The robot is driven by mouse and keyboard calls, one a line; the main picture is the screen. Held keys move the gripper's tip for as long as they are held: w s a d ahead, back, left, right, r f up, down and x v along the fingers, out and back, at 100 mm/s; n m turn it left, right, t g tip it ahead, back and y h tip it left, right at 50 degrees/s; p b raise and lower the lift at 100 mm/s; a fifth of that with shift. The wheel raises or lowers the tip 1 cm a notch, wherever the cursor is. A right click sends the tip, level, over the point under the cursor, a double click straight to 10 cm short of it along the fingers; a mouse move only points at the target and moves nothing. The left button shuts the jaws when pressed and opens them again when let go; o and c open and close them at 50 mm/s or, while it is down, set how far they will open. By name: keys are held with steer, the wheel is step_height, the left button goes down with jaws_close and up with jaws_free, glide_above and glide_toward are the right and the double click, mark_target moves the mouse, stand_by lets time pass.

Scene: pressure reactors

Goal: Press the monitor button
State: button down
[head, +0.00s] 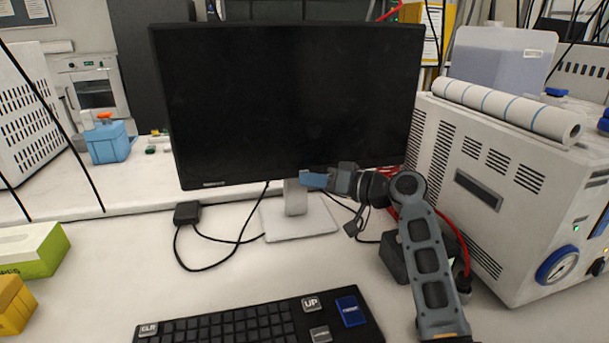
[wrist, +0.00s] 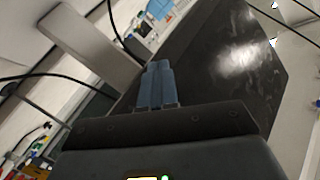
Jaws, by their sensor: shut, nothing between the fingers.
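The monitor (head: 290,100) stands on a white stand (head: 297,222), and its screen is dark. My gripper (head: 313,180) is shut and empty, with blue fingers pointing left. In the head view it overlaps the monitor's lower edge near the stand's neck. In the wrist view the shut fingers (wrist: 157,85) lie between the stand (wrist: 95,40) and the dark monitor panel (wrist: 235,65). I cannot tell whether the fingertips touch the monitor. I cannot make out the monitor button in either view.
A black keyboard (head: 240,325) lies in front of the monitor. A white instrument (head: 500,170) with a paper roll (head: 510,108) stands close on the right. Black cables (head: 225,240) run around the stand. A blue container (head: 107,141) stands behind at left.

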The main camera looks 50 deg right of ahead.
steer(key=shift+s+a, duration=0.4)
steer(key=shift+s, duration=0.2)
steer(key=s+a, duration=0.1)
steer(key=s, duration=0.1)
steer(key=s+a+p, duration=0.1)
steer(key=s, duration=0.1)
steer(key=shift+a, duration=0.4)
steer(key=shift+s, duration=0.1)
stand_by(0.8)
